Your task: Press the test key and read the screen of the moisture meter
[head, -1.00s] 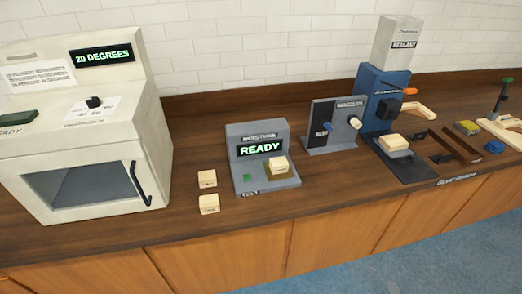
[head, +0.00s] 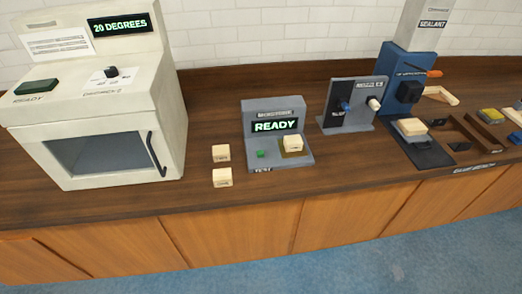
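The moisture meter (head: 290,107) is a grey stepped device on the wooden bench, near the middle of the head view. Its screen (head: 275,125) reads READY in green letters. The green test key (head: 261,154) is on its lower ledge at the left, above a label that reads TEST. A pale wooden block (head: 292,143) sits on a brownish pad on the right of the ledge. My gripper is not in view.
Two pale blocks (head: 221,153) (head: 222,177) lie left of the meter. A cream oven (head: 90,130) showing 20 DEGREES stands further left. A grey panel (head: 352,102) with knobs and a blue sealant machine (head: 402,85) stand right. Bench front (head: 330,182) is clear.

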